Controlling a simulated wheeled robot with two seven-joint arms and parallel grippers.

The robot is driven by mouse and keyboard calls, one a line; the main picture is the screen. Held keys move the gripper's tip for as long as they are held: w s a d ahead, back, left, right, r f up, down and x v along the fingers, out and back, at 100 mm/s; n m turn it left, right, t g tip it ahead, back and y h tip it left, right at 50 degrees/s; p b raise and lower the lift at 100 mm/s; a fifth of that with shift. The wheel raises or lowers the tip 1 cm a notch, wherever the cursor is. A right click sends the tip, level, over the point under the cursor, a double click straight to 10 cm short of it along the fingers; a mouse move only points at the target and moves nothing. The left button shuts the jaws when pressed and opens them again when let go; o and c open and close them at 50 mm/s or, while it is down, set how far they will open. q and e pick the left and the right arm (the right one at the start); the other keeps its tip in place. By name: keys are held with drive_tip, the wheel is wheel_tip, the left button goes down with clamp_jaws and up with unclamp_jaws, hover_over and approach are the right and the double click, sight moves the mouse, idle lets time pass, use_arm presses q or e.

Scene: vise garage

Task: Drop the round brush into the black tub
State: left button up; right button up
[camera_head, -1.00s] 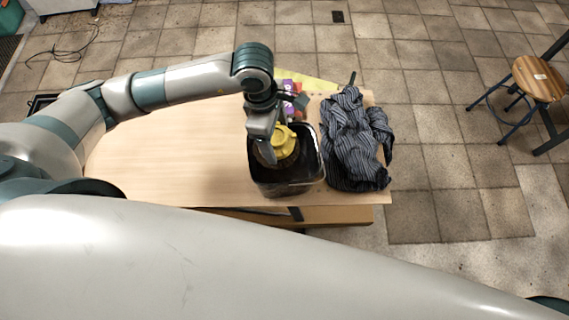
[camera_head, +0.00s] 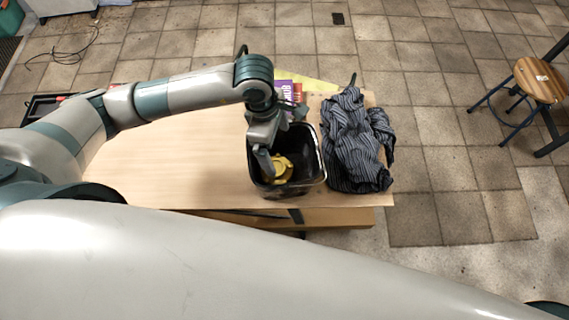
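The round brush (camera_head: 279,171) shows its yellow body inside the black tub (camera_head: 311,173), low in it near the left side. Its lower part is hidden in the dark of the tub. The tub is an open rectangular bin standing on the wooden table. My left gripper (camera_head: 271,158) points down over the tub, just above and to the left of the brush. Its fingers look apart, and the brush sits below them. My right gripper is not in view.
A striped dark cloth (camera_head: 352,142) lies heaped right against the tub's right side. Purple and yellow papers (camera_head: 291,88) lie behind the tub. The table (camera_head: 185,160) is bare to the left. A wooden stool (camera_head: 538,80) stands on the floor at right.

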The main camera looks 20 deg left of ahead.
use_arm(q)
drive_tip(key=shift+r, duration=0.1)
wheel_tip(320, 180, up, 17)
drive_tip(key=a+b, duration=0.2)
drive_tip(key=b, duration=0.3)
drive_tip(key=shift+a, duration=0.3)
idle(0.8)
drive_tip(key=shift+s, duration=0.15)
